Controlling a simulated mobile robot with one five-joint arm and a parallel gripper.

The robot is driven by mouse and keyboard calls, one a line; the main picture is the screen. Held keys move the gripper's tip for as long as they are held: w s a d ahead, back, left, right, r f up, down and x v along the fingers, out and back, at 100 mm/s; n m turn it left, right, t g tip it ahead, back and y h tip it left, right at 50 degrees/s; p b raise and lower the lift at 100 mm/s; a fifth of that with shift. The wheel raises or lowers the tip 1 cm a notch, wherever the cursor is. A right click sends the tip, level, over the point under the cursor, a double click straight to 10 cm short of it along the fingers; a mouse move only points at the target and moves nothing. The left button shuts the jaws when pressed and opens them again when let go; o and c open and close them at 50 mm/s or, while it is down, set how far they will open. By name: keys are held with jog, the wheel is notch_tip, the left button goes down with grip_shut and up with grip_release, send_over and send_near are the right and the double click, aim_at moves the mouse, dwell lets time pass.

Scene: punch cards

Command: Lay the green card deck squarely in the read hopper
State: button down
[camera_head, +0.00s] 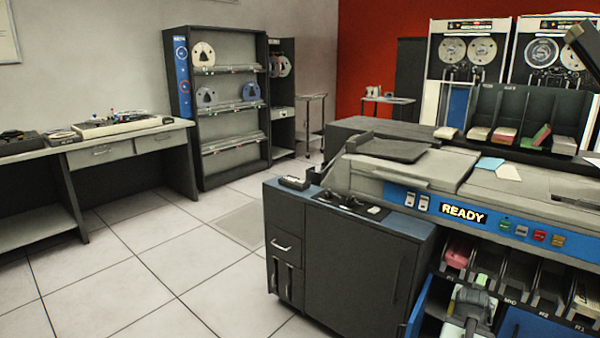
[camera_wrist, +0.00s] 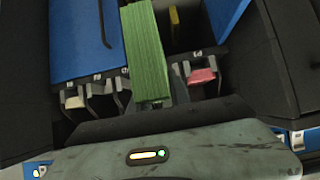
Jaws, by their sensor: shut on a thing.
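The green card deck (camera_wrist: 147,50) stands out long and narrow beyond the dark jaw edge in the wrist view. My gripper (camera_head: 476,292) is shut on it, in front of the row of stacker pockets; only a small bit of green (camera_head: 482,280) shows in the head view. The deck's near end is hidden by my gripper. In the wrist view the deck lies among dark pocket walls; whether it touches them I cannot tell. The read hopper is not clearly identifiable; the machine's top (camera_head: 525,190) shows above the blue READY panel.
Loose cards (camera_head: 508,172) lie on the machine top. A rack (camera_head: 520,108) with several decks stands behind. The floor at left is clear.

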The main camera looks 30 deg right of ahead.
notch_tip(320, 180, up, 32)
jog(key=p, duration=2.9)
jog(key=shift+s, duration=0.1)
